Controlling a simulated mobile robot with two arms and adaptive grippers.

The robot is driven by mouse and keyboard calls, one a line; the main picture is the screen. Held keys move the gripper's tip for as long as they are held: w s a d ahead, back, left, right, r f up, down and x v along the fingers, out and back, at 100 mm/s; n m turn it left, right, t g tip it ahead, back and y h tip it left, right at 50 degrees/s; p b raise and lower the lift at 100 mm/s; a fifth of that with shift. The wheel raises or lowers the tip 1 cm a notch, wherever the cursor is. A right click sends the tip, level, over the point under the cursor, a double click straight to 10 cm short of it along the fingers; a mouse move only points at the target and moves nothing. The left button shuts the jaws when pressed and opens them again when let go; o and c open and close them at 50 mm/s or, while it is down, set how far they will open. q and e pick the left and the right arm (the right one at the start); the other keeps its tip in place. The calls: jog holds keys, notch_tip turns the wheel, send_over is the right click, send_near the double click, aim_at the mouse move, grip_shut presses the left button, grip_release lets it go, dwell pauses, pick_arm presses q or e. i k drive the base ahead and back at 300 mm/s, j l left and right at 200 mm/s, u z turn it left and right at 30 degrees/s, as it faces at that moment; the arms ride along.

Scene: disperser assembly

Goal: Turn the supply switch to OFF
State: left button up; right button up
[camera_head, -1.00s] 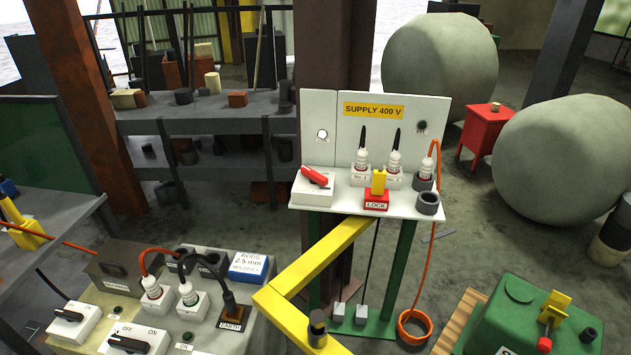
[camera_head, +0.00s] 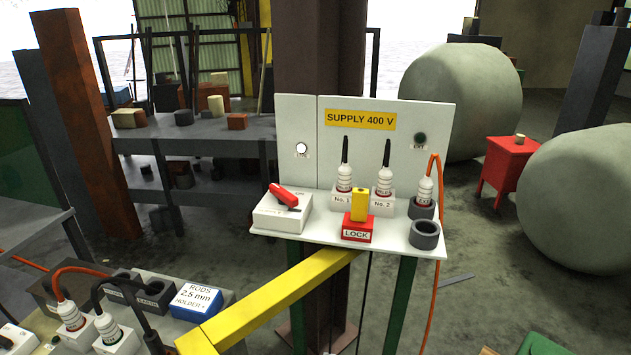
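The supply switch is a white box (camera_head: 274,219) with a red lever (camera_head: 284,194), at the left end of the white shelf of the supply stand. The lever lies slanted, with its upper end toward the back left. Small lettering is on the top of the box, but I cannot read which position the lever marks. The back panel (camera_head: 400,150) above carries a yellow sign (camera_head: 361,118) reading SUPPLY 400 V. A small white round lamp (camera_head: 301,149) is on the panel behind the switch. Neither of my grippers is in view.
Right of the switch stand plugs No. 1 (camera_head: 344,180) and No. 2 (camera_head: 384,182), a red LOCK block (camera_head: 357,231) with a yellow piece, and a grey ring (camera_head: 425,235). A yellow bar (camera_head: 285,290) crosses below the shelf. A bench with plugs and a blue rods box (camera_head: 196,301) is lower left.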

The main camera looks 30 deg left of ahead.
aim_at(284, 196)
jog(key=u, duration=0.4)
jog(key=i+l+u, duration=0.1)
jog(key=u, duration=0.3)
jog(key=l+u, duration=0.1)
jog(key=u, duration=0.3)
jog(key=l+u, duration=0.1)
jog(key=u, duration=0.3)
jog(key=i, duration=0.05)
